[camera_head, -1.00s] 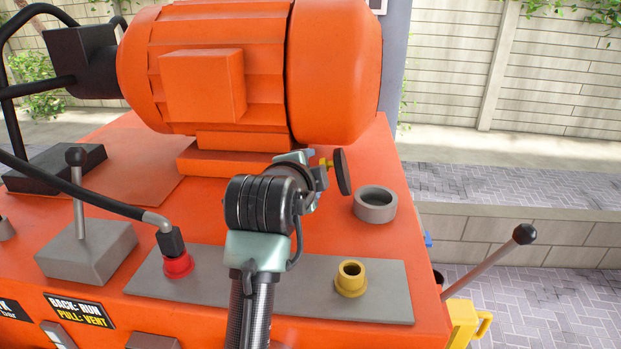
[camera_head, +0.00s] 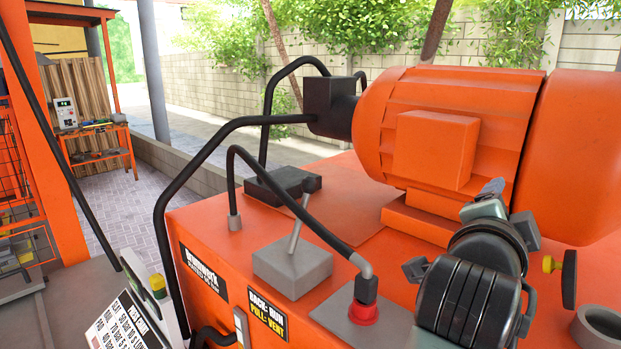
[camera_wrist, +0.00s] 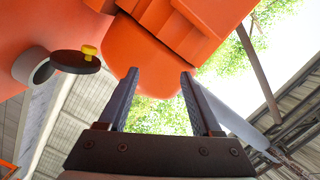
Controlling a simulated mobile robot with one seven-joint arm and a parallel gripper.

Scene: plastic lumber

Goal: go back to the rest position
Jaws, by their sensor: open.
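My gripper shows in the wrist view (camera_wrist: 160,73), its two dark fingers apart with nothing between them. Beyond the fingertips is the rounded end of the orange motor (camera_wrist: 145,60); contact cannot be told. In the head view my black wrist joints stand at the lower right, in front of the orange motor (camera_head: 435,145), and hide part of its base. The fingers are mostly hidden there. A dark round lid (camera_head: 568,279) with a yellow knob stands to the right of my wrist, by a grey ring (camera_head: 600,326). The lid also shows in the wrist view (camera_wrist: 72,63), outside the fingers.
A grey lever block (camera_head: 292,268) and a red fitting (camera_head: 363,313) with a black hose stand on the orange machine top, left of my wrist. A black pipe arches at the machine's left. A gauge chart panel (camera_head: 125,322) is at lower left. Paving beyond is clear.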

